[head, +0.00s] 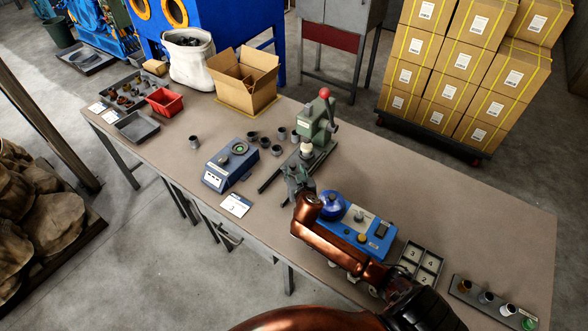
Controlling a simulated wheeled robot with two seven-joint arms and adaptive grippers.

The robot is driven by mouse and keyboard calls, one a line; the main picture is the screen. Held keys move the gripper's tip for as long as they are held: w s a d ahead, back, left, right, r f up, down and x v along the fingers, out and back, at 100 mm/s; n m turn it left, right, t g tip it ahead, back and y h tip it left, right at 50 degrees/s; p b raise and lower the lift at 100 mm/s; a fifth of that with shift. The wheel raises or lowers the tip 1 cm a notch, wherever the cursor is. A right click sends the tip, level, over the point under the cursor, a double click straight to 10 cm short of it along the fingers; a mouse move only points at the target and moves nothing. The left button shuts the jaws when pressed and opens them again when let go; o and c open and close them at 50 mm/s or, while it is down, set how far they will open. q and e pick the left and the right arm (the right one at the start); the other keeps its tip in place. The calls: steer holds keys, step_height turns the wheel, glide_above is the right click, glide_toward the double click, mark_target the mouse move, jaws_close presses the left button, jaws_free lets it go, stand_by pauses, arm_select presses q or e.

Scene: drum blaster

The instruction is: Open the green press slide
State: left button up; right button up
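The green press (316,120) stands on the workbench (405,180) near its back edge. It has a lever with a red ball knob (325,92) at the top, and a pale round part (306,148) shows below its head. My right gripper (297,172) is at the front of the press, low over its dark base plate, with the copper arm reaching in from the bottom right. The gripper covers part of the press's lower front, so the slide is not clearly visible. I cannot tell whether the fingers touch it or are open. My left gripper is out of view.
A blue device with a dial (230,162) and several dark cups (265,142) stand left of the press. A blue machine (352,226) is beside my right arm, with a numbered tray (420,262) further right. An open carton (245,80) stands at the back.

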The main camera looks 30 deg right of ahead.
steer(key=shift+x, duration=1.15)
steer(key=shift+c, duration=0.6)
jaws_close()
